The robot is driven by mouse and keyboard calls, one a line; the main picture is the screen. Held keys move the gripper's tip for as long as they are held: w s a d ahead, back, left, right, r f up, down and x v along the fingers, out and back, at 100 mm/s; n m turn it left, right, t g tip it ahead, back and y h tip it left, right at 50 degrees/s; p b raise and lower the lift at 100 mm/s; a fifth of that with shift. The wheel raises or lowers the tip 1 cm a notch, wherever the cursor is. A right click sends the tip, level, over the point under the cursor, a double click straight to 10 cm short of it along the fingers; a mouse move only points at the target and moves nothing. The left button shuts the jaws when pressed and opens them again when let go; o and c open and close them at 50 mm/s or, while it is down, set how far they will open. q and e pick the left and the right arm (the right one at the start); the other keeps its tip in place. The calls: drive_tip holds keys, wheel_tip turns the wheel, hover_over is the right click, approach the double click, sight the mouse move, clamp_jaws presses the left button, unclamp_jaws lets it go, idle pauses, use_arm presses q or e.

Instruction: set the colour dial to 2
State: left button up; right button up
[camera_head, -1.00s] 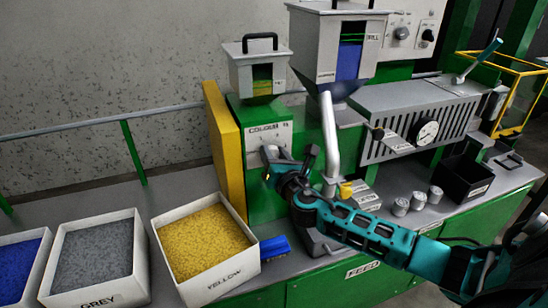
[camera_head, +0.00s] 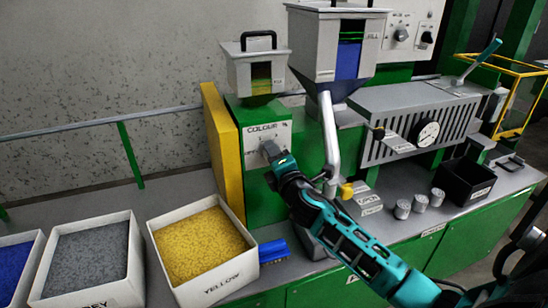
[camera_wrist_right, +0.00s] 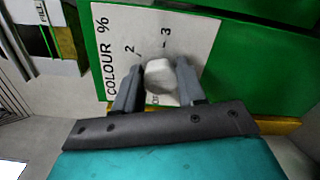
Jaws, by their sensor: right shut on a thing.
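The colour dial's white plate (camera_head: 268,138) is on the front of the green unit below the small hopper. In the right wrist view the plate (camera_wrist_right: 118,22) reads "COLOUR %" with marks 2 and 3 in sight; the rest of the scale is hidden. My right gripper (camera_wrist_right: 158,85) is shut on the light grey dial knob (camera_wrist_right: 160,76), one finger on each side. In the head view my right gripper (camera_head: 272,152) covers the knob. Which mark the knob points to cannot be told. My left gripper is not in view.
A yellow panel (camera_head: 221,138) stands just left of the dial. Bins of yellow (camera_head: 203,245), grey (camera_head: 88,262) and blue (camera_head: 15,262) granules stand at the lower left. A bent metal pipe (camera_head: 330,135) runs down close right of my gripper. A blue brush (camera_head: 273,250) lies below.

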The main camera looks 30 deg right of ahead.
drive_tip(key=m, duration=0.9)
drive_tip(key=shift+f+p, duration=0.15)
drive_tip(key=shift+p, duration=0.2)
drive_tip(key=shift+m, duration=0.3)
drive_tip(key=o, duration=1)
drive_tip(key=v, duration=1.3)
